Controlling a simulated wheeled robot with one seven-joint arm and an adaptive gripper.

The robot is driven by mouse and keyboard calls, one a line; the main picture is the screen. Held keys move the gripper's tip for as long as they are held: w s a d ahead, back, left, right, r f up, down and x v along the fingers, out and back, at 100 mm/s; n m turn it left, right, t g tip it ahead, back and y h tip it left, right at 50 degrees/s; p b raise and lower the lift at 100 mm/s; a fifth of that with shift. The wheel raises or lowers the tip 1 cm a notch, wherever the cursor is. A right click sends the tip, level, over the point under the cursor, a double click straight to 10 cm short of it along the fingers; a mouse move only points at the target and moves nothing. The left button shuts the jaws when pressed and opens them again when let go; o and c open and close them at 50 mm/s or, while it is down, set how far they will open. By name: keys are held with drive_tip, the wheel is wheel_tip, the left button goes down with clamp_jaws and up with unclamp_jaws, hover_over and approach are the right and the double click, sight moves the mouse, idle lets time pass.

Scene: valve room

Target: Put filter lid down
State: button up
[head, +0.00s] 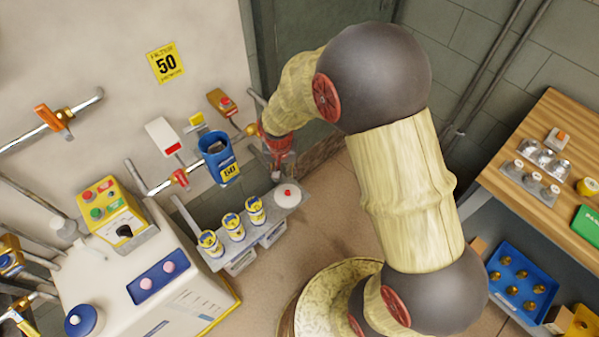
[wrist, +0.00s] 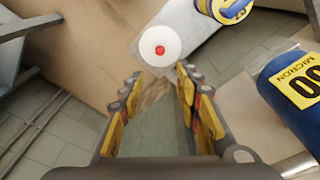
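The filter lid, a white disc with a red knob (head: 288,194), lies flat at the right end of a narrow grey shelf (head: 222,262). In the wrist view the lid (wrist: 147,40) sits just beyond my fingertips, with nothing covering its knob. My gripper (head: 278,172) is above and slightly left of the lid in the head view.
Several yellow-and-blue cartridges (head: 233,227) stand on the shelf left of the lid. A white machine (head: 155,290) with a yellow control box (head: 112,212) is at lower left. A wooden bench (head: 540,150) is at right. A blue tray (head: 520,283) sits below it.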

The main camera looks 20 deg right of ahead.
drive_tip(key=s+r+n+t, duration=0.1)
drive_tip(key=s+r, duration=0.3)
drive_tip(key=r, duration=0.4)
drive_tip(key=s+d+r+n+t, duration=0.1)
drive_tip(key=s+r, duration=0.3)
drive_tip(key=r, duration=0.5)
drive_tip(key=s+r+n+t, duration=0.1)
drive_tip(key=s+r, duration=0.3)
drive_tip(key=r, duration=0.4)
drive_tip(key=s+r+n+t, duration=0.1)
drive_tip(key=s+r+n, duration=0.1)
drive_tip(key=s+r, duration=0.3)
drive_tip(key=s, duration=0.3)
drive_tip(key=shift+s+y, duration=0.4)
